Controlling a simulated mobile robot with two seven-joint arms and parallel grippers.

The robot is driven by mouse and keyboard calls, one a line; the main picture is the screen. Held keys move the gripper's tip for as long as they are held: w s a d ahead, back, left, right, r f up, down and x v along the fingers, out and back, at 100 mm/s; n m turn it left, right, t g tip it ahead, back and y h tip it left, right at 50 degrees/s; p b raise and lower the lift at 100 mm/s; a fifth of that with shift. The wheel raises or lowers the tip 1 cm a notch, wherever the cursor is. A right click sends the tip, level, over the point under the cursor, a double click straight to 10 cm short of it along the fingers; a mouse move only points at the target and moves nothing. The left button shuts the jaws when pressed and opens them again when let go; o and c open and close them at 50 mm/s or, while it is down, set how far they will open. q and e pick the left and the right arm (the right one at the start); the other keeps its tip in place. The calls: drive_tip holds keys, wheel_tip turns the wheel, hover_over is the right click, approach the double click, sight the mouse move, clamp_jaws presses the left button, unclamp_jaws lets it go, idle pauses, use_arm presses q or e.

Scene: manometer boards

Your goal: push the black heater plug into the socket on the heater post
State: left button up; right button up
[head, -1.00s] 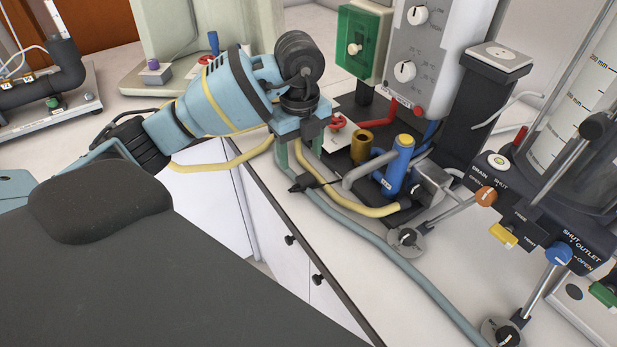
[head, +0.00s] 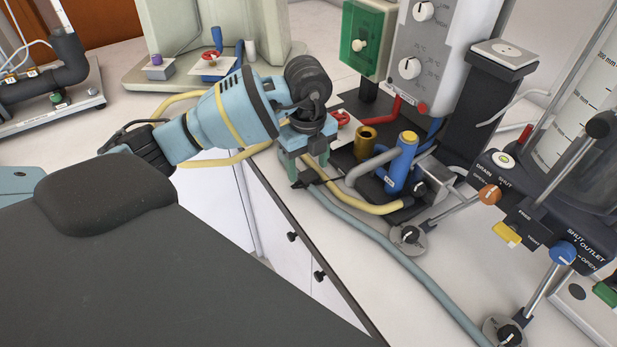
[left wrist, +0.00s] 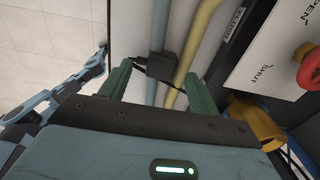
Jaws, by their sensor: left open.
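The black heater plug (head: 301,181) lies near the counter's front edge, beside the grey-blue hose. My left gripper (head: 305,169) points down over it with its green fingers apart. In the left wrist view the plug (left wrist: 158,66) shows between and just beyond the open fingertips (left wrist: 157,76); whether a finger touches it I cannot tell. The fingers partly cover it in the head view. The heater post (head: 480,115) is a dark upright block at the right, with a pale plate on top bearing a round socket (head: 506,50); the socket is empty.
The grey-blue hose (head: 390,252) and yellow hose (head: 355,203) run close to the plug. A red-knobbed valve (left wrist: 307,68) is close by.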

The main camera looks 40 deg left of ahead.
sight(309, 174)
use_arm(q)
drive_tip(key=shift+f, duration=1.5)
drive_tip(key=c, duration=1)
drive_tip(key=shift+r, duration=0.15)
drive_tip(key=shift+w+r, duration=0.1)
drive_tip(key=shift+r, duration=0.3)
drive_tip(key=r, duration=0.2)
drive_tip(key=shift+s+d+r, duration=0.2)
drive_tip(key=shift+s+r, duration=0.15)
drive_tip(key=s+d, duration=0.2)
drive_tip(key=s, duration=0.5)
drive_tip(key=s+d+r, duration=0.1)
drive_tip(key=s+d, duration=0.2)
drive_tip(key=s, duration=0.4)
drive_tip(key=shift+s+r+p, duration=0.15)
drive_tip(key=shift+s+p, duration=0.1)
drive_tip(key=shift+p, duration=0.05)
